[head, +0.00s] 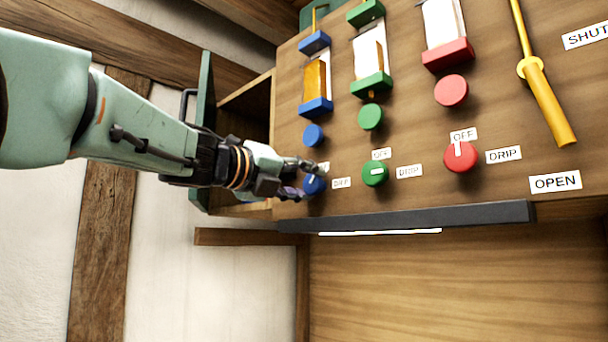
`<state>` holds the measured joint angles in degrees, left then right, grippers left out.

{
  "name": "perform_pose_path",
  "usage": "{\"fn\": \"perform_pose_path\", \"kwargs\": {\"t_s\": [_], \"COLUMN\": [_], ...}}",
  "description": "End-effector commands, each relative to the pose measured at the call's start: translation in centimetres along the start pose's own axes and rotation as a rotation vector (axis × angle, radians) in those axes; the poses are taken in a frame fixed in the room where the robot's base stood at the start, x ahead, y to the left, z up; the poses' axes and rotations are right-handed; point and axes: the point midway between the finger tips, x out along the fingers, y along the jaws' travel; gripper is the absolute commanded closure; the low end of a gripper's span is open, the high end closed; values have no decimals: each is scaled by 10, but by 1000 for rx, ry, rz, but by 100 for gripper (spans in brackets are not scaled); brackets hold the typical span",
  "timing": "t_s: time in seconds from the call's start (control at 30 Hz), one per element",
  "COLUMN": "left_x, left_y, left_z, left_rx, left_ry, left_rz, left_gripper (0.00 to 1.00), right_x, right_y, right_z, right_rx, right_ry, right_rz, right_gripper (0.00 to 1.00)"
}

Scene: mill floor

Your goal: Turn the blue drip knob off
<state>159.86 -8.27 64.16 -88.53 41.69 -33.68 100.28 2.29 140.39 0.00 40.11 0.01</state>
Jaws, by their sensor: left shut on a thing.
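The blue drip knob (316,185) is low on the left of the wooden panel, partly hidden by my left gripper (306,180). The gripper comes in from the left and its fingers are shut on the knob. A white pointer mark shows on the knob, but the fingers cover part of it and I cannot tell its exact setting. A DRIP label (341,183) is to the knob's right. A second white label (323,167) just above the knob is mostly hidden. My right gripper is not in view.
The green knob (375,173) points sideways towards DRIP; the red knob (461,157) points up towards OFF. Blue, green and red gauges stand above. A yellow lever (545,100) is at the right. A dark ledge (410,217) runs below the knobs. An open cabinet door (204,120) is behind my arm.

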Motion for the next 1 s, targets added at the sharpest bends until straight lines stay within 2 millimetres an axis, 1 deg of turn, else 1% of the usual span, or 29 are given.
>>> {"fn": "perform_pose_path", "kwargs": {"t_s": [0.3, 0.6, 0.8, 1.0], "left_x": [0, 0, 0, 0], "left_y": [3, 4, 4, 4], "left_z": [-2, -2, -3, -3], "left_rx": [-298, -542, -655, -720], "left_ry": [2, 2, 2, 2], "left_rz": [1, 1, 1, 1], "left_gripper": [93, 93, 93, 93], "right_x": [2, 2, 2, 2], "right_y": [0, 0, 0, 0], "right_z": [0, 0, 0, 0], "right_rx": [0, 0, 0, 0], "right_ry": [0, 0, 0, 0], "right_rz": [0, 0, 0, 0], "right_gripper": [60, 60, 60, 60]}}
